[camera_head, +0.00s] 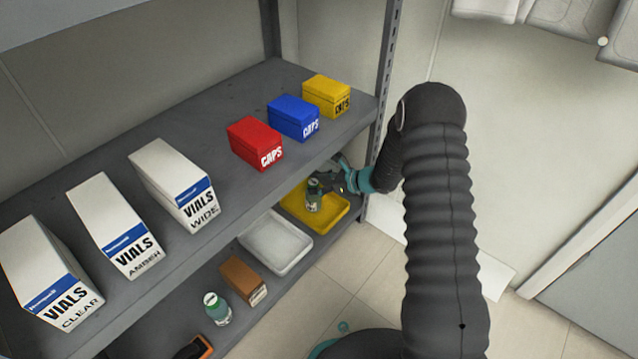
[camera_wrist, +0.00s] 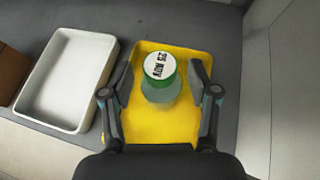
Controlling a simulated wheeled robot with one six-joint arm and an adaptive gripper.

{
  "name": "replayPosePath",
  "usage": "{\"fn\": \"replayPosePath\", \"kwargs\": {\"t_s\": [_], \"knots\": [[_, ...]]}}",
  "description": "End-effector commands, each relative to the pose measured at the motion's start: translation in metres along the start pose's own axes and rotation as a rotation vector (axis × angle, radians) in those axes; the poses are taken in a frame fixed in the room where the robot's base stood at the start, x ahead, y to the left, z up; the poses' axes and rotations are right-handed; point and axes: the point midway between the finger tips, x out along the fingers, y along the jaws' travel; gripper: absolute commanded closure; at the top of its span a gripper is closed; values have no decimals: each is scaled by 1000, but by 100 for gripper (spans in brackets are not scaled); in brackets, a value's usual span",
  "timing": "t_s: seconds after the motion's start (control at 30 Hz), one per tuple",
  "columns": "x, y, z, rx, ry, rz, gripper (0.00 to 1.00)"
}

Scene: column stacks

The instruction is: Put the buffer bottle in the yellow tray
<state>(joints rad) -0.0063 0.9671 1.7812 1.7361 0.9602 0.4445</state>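A small green bottle with a white-topped green cap (camera_head: 313,195) stands upright in the yellow tray (camera_head: 335,218) on the lower shelf. In the wrist view the bottle (camera_wrist: 161,78) is between my gripper's fingers (camera_wrist: 161,82), over the yellow tray (camera_wrist: 150,127). Dark lettering shows on its cap; I cannot tell whether it is the buffer bottle. My gripper (camera_head: 333,184) is open, with a gap visible on both sides of the cap. A second green-capped bottle (camera_head: 216,310) stands farther left on the lower shelf; its label is too small to read.
A white tray (camera_head: 274,244) lies left of the yellow one, also in the wrist view (camera_wrist: 70,80). A brown box (camera_head: 243,281) stands beside it. The upper shelf, holding white vials boxes (camera_head: 100,220) and coloured caps boxes (camera_head: 293,118), overhangs the lower shelf.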

Motion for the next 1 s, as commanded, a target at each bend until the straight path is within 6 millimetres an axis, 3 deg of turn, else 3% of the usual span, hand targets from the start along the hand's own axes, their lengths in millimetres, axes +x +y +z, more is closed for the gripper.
{"fn": "replayPosePath", "kwargs": {"t_s": [0.37, 0.8, 1.0], "knots": [[-7, -1, 4, 0, 0, -2, 40], [-89, -1, 4, 1, -1, -3, 40], [-114, 0, 3, 1, 0, -2, 40]]}}
